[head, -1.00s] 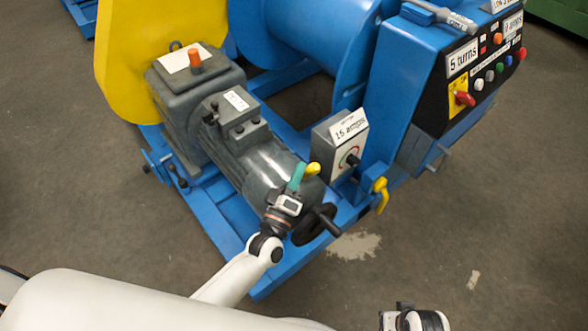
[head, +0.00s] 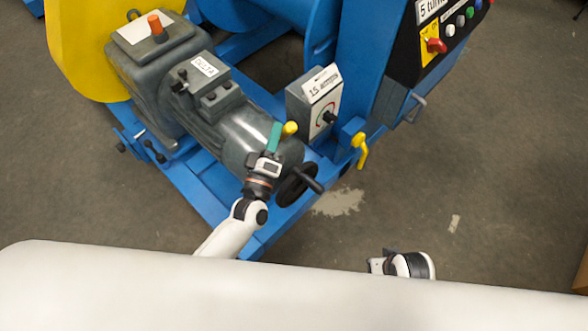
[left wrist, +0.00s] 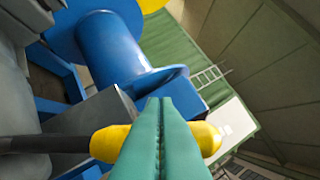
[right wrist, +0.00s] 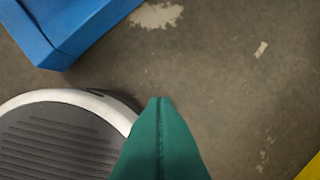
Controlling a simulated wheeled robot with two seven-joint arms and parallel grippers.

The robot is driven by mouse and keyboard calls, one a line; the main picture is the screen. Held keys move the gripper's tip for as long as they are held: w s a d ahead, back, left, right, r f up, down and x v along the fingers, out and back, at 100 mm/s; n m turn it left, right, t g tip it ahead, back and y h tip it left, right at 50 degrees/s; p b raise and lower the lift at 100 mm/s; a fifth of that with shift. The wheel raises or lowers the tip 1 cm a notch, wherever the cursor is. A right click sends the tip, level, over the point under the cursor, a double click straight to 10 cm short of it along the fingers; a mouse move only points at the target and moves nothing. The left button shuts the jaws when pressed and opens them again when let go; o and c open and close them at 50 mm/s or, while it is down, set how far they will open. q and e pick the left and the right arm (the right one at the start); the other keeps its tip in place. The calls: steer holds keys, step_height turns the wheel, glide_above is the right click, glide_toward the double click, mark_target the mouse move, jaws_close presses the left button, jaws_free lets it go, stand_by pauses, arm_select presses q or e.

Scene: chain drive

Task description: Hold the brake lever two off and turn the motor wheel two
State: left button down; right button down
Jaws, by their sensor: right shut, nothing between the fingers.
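The brake lever's yellow handle (head: 290,128) stands at the end of the grey motor (head: 240,132). My left gripper (head: 275,136) is at this handle, its teal fingers together. In the left wrist view the yellow handle (left wrist: 108,144) crosses behind the fingers and shows on both sides of them. Contact is hard to tell. The black motor wheel (head: 290,187), with a crank handle (head: 307,179), is on the motor's near end, just right of the left wrist. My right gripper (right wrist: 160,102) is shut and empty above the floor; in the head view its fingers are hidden.
A grey box marked 15 amps (head: 297,101) stands right of the motor. A second yellow handle (head: 361,146) sits on the blue frame (head: 220,207). A control panel (head: 400,62) is at upper right. Bare floor (head: 490,190) lies to the right.

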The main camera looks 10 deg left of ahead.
steer(key=c, duration=2)
jaws_free()
steer(key=shift+f, duration=0.1)
steer(key=o, duration=0.4)
steer(key=shift+w, duration=0.1)
steer(key=shift+c, duration=0.2)
steer(key=o, duration=0.4)
steer(key=w+n+t, duration=0.1)
steer(key=w+a+n+t, duration=0.1)
steer(key=w, duration=0.1)
steer(key=w+a+n+t, duration=0.1)
steer(key=shift+w+n, duration=0.3)
steer(key=shift+w, duration=0.05)
steer(key=shift+o, duration=0.2)
steer(key=w+a+r+n+t+y, duration=0.4)
steer(key=a+r+n+t+y, duration=0.2)
steer(key=a+n, duration=0.5)
steer(key=shift+r+n+t+y, duration=0.15)
steer(key=shift+n+t+y, duration=0.45)
steer(key=shift+n+y, duration=0.4)
steer(key=shift+a, duration=0.1)
